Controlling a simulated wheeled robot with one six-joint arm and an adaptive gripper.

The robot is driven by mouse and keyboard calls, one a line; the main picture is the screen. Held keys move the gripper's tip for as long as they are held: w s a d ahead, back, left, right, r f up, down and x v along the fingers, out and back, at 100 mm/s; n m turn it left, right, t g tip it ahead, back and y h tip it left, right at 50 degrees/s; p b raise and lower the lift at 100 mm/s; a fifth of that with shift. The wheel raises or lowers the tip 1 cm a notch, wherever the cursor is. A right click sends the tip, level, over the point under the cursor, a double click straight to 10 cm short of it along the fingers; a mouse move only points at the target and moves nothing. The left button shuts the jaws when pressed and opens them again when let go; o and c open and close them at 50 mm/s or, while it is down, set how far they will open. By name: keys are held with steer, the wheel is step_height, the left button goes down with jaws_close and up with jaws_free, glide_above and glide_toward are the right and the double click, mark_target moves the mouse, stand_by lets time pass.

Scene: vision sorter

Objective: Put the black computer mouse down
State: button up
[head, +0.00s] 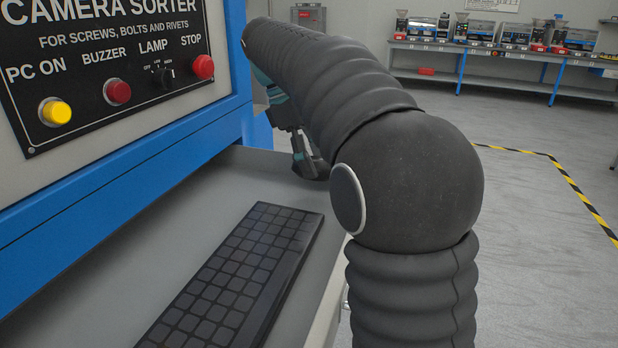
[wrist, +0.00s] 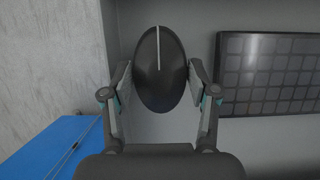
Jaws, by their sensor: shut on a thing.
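The black computer mouse (wrist: 160,78) is an oval with a pale line down its upper half. In the wrist view it sits between the two fingers of my gripper (wrist: 160,85), which are shut on its sides. In the head view my gripper (head: 308,160) is beyond my arm, low over the far end of the grey shelf. The mouse is not clearly visible there, and I cannot tell whether it touches the shelf.
A black keyboard (head: 240,275) lies on the grey shelf (head: 190,205), and shows right of the mouse in the wrist view (wrist: 268,75). The blue-framed camera sorter panel (head: 110,65) stands along the left. A workbench (head: 500,50) with equipment is far back. Bare shelf surrounds the keyboard.

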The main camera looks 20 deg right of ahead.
mark_target(310, 192)
steer(key=shift+w+a+f, duration=0.2)
steer(key=shift+w+f, duration=0.15)
steer(key=shift+f, duration=1.9)
steer(key=shift+f, duration=0.1)
steer(key=o, duration=1)
steer(key=shift+v, duration=3.85)
steer(key=shift+s+d, duration=0.1)
